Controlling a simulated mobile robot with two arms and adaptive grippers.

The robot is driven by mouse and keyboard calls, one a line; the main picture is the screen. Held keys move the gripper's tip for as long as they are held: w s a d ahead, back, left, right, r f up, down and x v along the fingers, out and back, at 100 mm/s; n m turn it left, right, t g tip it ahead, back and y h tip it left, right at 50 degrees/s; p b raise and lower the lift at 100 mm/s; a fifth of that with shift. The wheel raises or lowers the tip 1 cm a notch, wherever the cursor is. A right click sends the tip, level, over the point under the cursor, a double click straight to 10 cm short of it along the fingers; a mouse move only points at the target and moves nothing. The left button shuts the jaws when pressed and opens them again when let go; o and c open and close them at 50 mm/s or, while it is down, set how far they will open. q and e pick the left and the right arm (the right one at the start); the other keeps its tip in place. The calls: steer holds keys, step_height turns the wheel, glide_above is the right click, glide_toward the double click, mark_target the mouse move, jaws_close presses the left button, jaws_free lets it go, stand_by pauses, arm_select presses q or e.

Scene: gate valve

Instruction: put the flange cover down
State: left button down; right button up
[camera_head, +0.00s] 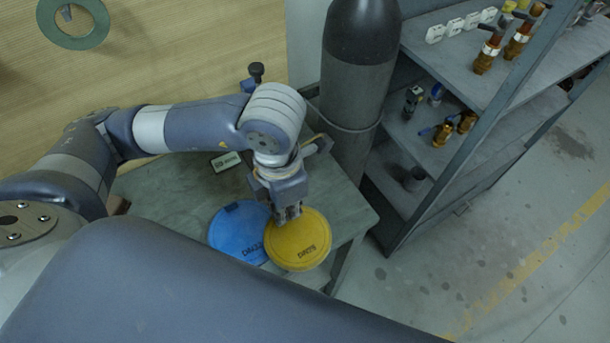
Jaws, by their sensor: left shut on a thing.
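A yellow round flange cover (298,240) with dark lettering is at the right front part of the green-grey table (165,190). My left gripper (287,213) points down at the cover's upper left edge and is shut on it. A blue round flange cover (235,230) lies on the table just left of the yellow one, and the yellow cover overlaps its right edge in the picture. I cannot tell whether the yellow cover touches the table or is held a little above it. My right gripper is not in view.
A dark gas cylinder (352,100) stands behind the table at the right. A grey shelf rack (480,110) with valves and fittings is to its right. A small labelled box (226,161) lies at the table's back. Bare table lies left of the blue cover.

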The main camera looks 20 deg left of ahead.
arm_select(q)
steer(key=w+p, duration=0.1)
steer(key=w, duration=0.2)
steer(key=w+p, duration=0.1)
steer(key=w, duration=0.3)
steer(key=w+p, duration=0.1)
steer(key=w, duration=0.2)
steer(key=shift+w+a+f, duration=0.3)
steer(key=shift+w, duration=0.1)
step_height(320, 180, down, 3)
steer(key=shift+w+p, duration=0.15)
steer(key=shift+p, duration=0.9)
steer(key=shift+f, duration=0.3)
steer(key=shift+f, duration=0.2)
steer(key=c, duration=1.8)
jaws_free()
steer(key=shift+r, duration=0.15)
